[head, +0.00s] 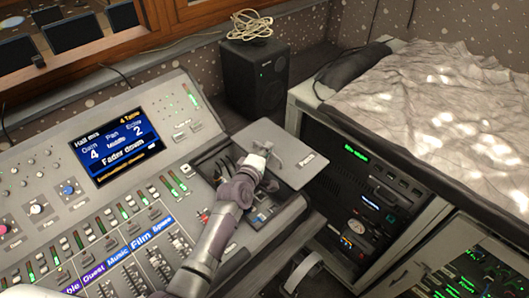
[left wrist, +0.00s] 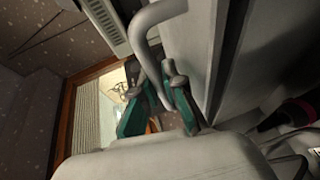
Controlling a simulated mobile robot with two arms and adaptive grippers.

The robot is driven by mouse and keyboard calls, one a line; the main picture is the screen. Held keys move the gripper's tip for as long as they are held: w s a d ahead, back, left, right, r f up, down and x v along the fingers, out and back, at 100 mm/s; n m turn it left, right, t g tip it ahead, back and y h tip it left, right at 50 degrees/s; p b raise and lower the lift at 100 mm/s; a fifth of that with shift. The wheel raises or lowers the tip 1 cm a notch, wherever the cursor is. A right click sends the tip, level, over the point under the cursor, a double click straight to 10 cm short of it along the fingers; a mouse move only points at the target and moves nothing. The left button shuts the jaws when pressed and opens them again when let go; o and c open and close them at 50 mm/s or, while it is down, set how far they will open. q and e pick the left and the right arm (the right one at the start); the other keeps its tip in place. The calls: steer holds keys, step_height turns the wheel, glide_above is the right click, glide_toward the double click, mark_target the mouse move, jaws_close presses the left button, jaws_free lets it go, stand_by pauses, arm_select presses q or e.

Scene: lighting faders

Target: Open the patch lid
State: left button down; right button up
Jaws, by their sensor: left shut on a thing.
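The patch lid (head: 292,152) is a grey plate marked "Patch" at the right end of the lighting desk. It appears raised and tilted, with a dark open bay (head: 207,168) showing beside and below it. My left gripper (head: 262,150) is at the lid's left side and partly hides the bay. In the left wrist view, my left gripper's teal-padded fingers (left wrist: 168,88) are closed at the lower end of a curved grey handle (left wrist: 146,28), beside a broad grey panel (left wrist: 190,50). The exact contact is partly hidden. My right gripper is not seen.
The desk's screen (head: 115,143) reads "Fader down". Faders (head: 160,262) fill the front left. A black speaker (head: 254,77) stands behind the lid. A rack unit (head: 365,200) under a cloth-covered top (head: 425,100) stands close on the right. A pale curved object (head: 303,272) is at the bottom.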

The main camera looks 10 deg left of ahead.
arm_select(q)
steer(key=c, duration=1.5)
jaws_free()
steer(key=v, duration=1.2)
steer(key=shift+a+f, duration=0.1)
